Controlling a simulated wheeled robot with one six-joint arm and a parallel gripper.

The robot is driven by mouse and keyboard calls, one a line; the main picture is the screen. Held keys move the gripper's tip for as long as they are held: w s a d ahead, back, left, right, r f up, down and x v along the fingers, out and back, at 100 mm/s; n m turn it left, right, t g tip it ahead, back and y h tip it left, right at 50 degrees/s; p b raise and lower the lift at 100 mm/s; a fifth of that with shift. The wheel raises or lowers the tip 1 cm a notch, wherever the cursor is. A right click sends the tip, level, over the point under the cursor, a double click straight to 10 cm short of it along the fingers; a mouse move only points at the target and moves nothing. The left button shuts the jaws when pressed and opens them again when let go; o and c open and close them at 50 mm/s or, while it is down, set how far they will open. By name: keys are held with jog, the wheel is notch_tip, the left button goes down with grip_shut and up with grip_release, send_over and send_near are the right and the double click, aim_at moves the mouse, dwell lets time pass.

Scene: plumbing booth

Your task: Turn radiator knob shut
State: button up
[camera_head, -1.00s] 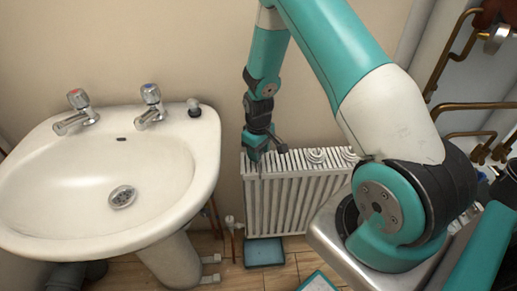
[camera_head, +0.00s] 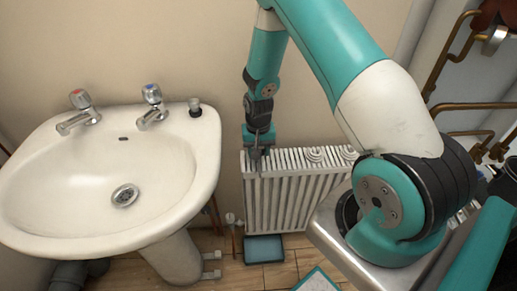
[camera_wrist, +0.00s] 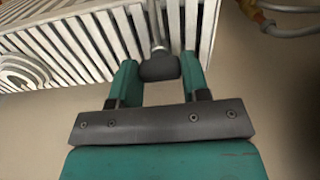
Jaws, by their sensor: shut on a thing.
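The white radiator (camera_head: 292,195) stands against the wall, right of the sink. My gripper (camera_head: 257,160) is at its top left end, pointing down. In the wrist view, the two teal fingers of my gripper (camera_wrist: 159,75) are on either side of a dark rounded knob (camera_wrist: 159,67) and shut on it. A thin grey metal stem runs from this knob towards the radiator's white slats (camera_wrist: 70,45). Where the stem ends is out of view. A small pale valve (camera_head: 233,221) sits low at the radiator's left side, apart from my gripper.
A white sink (camera_head: 70,195) with two taps fills the left. A small dark plug-like piece (camera_head: 195,107) stands on its rim. A teal tray (camera_head: 264,249) lies on the wooden floor below the radiator. Copper pipes (camera_head: 465,105) run at the right.

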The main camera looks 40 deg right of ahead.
jog(key=shift+m, duration=0.3)
jog(key=o, duration=0.9)
jog(key=shift+r, duration=0.1)
notch_tip(320, 180, up, 17)
jog(key=shift+r+p, duration=0.15)
jog(key=shift+p, duration=0.3)
